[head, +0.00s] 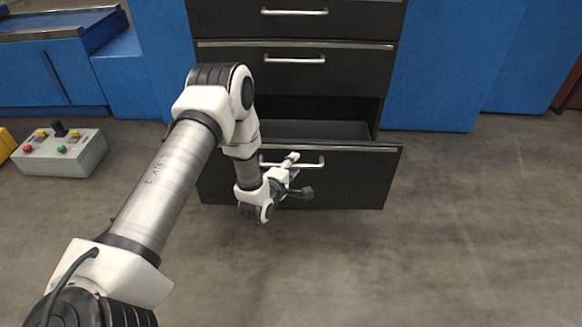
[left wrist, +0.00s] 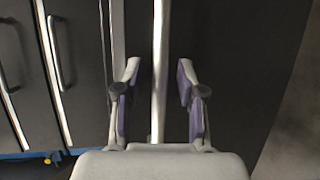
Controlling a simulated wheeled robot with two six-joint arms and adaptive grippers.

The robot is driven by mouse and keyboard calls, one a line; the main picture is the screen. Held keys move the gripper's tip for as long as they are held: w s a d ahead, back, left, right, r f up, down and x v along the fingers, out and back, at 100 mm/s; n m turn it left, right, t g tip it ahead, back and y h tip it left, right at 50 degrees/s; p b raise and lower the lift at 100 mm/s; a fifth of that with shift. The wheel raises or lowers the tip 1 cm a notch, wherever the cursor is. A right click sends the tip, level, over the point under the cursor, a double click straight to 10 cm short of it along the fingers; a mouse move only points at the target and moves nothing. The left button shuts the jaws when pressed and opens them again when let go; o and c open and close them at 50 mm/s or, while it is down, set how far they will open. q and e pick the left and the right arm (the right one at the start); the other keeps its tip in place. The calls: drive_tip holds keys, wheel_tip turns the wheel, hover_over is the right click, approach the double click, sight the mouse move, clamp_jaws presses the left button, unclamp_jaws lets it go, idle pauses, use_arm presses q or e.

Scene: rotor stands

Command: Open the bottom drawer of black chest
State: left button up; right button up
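The black chest (head: 223,112) stands ahead, with its bottom drawer (head: 352,182) pulled out and part of its empty inside showing. The drawer's silver handle (head: 312,164) runs across its front. My left gripper (head: 291,174) is at this handle, in front of the drawer. In the left wrist view the handle (left wrist: 159,40) runs between the two purple-padded fingers of my left gripper (left wrist: 157,85). The fingers are apart, with a gap on both sides of the bar. My right gripper is not in view.
The upper drawers (head: 240,66) look closed. Blue cabinets (head: 445,75) stand on both sides of the chest. A grey control box (head: 60,153) with coloured buttons lies on the floor at left. The floor (head: 470,240) in front and to the right is clear.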

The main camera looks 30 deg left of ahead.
use_arm(q)
drive_tip(key=v, duration=1.2)
